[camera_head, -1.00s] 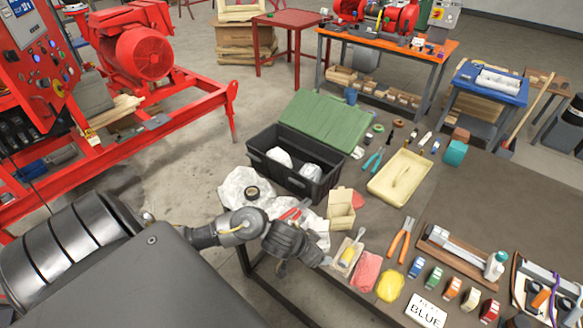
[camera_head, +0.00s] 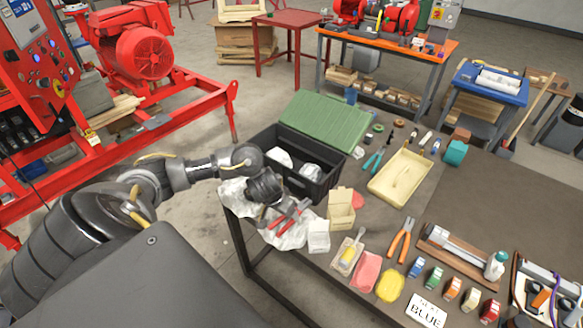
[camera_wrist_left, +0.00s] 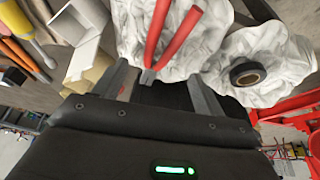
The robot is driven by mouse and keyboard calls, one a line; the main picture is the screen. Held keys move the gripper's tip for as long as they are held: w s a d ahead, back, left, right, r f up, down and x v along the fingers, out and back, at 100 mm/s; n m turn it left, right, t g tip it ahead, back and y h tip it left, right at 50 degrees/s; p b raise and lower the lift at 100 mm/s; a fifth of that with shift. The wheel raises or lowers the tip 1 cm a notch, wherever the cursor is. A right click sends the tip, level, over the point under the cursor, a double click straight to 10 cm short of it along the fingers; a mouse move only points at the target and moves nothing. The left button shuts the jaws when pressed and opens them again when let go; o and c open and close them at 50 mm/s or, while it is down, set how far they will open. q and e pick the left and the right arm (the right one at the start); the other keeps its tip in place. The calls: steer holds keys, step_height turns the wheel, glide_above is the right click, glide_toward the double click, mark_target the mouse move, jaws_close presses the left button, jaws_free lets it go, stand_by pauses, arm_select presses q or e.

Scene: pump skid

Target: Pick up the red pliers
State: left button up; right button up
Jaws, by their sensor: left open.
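The red pliers (camera_head: 277,221) lie on crumpled white sheeting (camera_head: 292,238) at the table's near left edge. In the left wrist view their red handles (camera_wrist_left: 181,35) point up the picture, and their metal end is between my finger ends. My left gripper (camera_wrist_left: 163,80) is open, with one finger on each side of the pliers' lower end. I cannot tell whether the fingers touch them. In the head view my left gripper (camera_head: 272,205) is just above the pliers and partly hides them. My right gripper is not in view.
A black roll (camera_wrist_left: 247,73) lies on the sheeting beside the gripper. A black toolbox (camera_head: 317,186) with a green lid stands behind it. A small white box (camera_head: 318,238) and a cream box (camera_head: 341,210) stand to the right. Orange pliers (camera_head: 400,238) lie farther right.

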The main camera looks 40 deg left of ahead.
arm_select(q)
steer(key=shift+w+b+x, duration=0.15)
steer(key=shift+b+x, duration=0.1)
steer(key=shift+x, duration=1.35)
steer(key=shift+w+b+x, duration=0.1)
steer(key=shift+b+x, duration=0.1)
steer(key=shift+x, duration=1.4)
steer(key=shift+w+f, duration=0.15)
steer(key=shift+c, duration=0.3)
steer(key=c, duration=0.9)
